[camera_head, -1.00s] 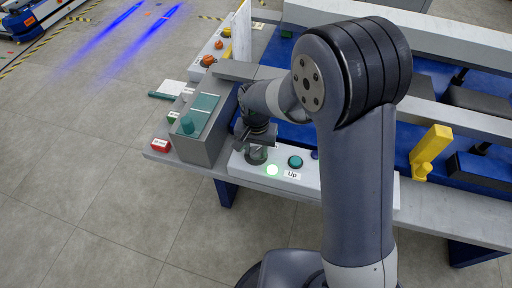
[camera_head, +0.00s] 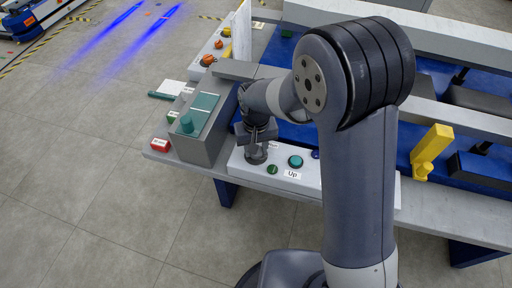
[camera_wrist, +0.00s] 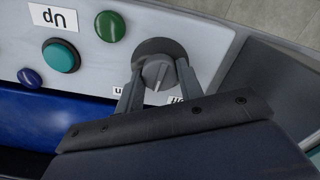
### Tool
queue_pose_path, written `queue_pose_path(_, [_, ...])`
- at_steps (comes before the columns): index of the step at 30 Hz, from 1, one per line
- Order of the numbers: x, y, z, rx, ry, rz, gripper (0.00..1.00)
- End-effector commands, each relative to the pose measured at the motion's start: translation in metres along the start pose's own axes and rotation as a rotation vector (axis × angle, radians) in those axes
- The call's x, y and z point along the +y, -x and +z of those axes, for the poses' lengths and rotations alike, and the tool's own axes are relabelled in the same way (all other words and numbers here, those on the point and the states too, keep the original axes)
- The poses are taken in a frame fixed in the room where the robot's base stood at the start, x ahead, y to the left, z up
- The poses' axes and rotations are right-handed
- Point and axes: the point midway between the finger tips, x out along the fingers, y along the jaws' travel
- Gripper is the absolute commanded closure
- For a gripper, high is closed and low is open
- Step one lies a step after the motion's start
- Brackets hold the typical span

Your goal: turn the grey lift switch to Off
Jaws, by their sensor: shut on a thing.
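The grey lift switch (camera_wrist: 155,66) is a round knob with a white pointer line, on the white control panel (camera_wrist: 200,32). My gripper (camera_wrist: 158,84) is shut on the knob, one finger on each side. In the wrist view the pointer line slants down toward the gripper, between two partly hidden labels (camera_wrist: 178,100). In the head view my gripper (camera_head: 256,151) reaches down to the panel's left end and mostly hides the switch. The round green lamp (camera_head: 272,169) beside it is dark; it also shows in the wrist view (camera_wrist: 110,26).
A teal button (camera_head: 295,161) with an "Up" label (camera_head: 292,174) and a blue button (camera_head: 315,155) sit right of the lamp. A grey box (camera_head: 205,142) stands close to the left of my gripper. A yellow bracket (camera_head: 431,150) stands on the right.

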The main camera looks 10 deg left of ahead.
Motion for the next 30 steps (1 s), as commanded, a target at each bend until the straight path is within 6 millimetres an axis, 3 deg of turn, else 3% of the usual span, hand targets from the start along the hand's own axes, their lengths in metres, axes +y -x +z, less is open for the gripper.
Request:
queue_pose_path(15, [-0.0003, 0.0004, -0.0003, 0.001, 0.440, 0.000, 0.87])
queue_pose_path(30, [-0.0004, 0.0006, -0.0003, 0.001, 0.613, 0.000, 0.87])
